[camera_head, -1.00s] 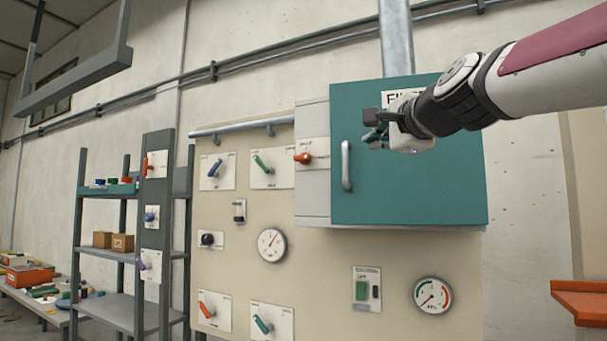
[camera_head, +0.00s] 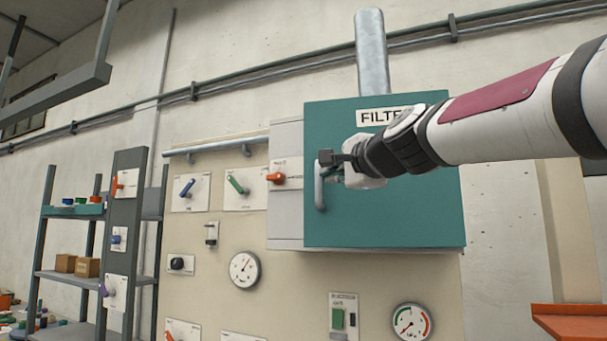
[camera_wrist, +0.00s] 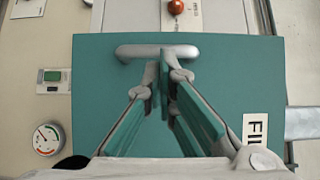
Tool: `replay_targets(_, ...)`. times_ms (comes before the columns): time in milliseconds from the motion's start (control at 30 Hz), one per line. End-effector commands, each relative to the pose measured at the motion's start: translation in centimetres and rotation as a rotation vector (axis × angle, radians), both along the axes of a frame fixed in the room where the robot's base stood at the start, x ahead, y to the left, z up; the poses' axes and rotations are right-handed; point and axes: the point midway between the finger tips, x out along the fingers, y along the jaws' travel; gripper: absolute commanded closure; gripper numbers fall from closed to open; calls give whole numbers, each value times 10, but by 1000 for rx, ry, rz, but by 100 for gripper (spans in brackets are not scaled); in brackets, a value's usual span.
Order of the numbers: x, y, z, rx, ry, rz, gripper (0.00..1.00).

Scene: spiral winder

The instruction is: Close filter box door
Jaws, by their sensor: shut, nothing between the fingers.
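The filter box door (camera_head: 400,215) is a flat teal panel on the front of a grey box (camera_head: 286,225) on the wall. Its pale bar handle (camera_head: 319,190) stands upright near the left edge. In the wrist view, the handle (camera_wrist: 130,50) lies across near the top of the door (camera_wrist: 95,110). My gripper (camera_head: 330,160) is in front of the door by the handle's upper part. In the wrist view its fingertips (camera_wrist: 166,72) are together, empty and close to the handle; I cannot tell if they touch it. I cannot tell whether a gap remains between door and box.
A beige panel (camera_head: 210,260) with levers, switches and gauges is below and left of the box. A metal duct (camera_head: 371,50) rises above. Shelves (camera_head: 75,275) stand left, an orange ledge (camera_head: 570,322) lower right.

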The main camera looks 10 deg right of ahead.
Motion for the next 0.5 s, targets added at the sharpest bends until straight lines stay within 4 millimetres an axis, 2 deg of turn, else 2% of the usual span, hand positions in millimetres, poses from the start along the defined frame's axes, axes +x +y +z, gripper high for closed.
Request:
replay_targets(33,11,3,-1,-1,2,1,100)
replay_targets(200,33,5,-1,-1,1,1,100)
replay_targets(500,46,6,0,-1,0,0,100)
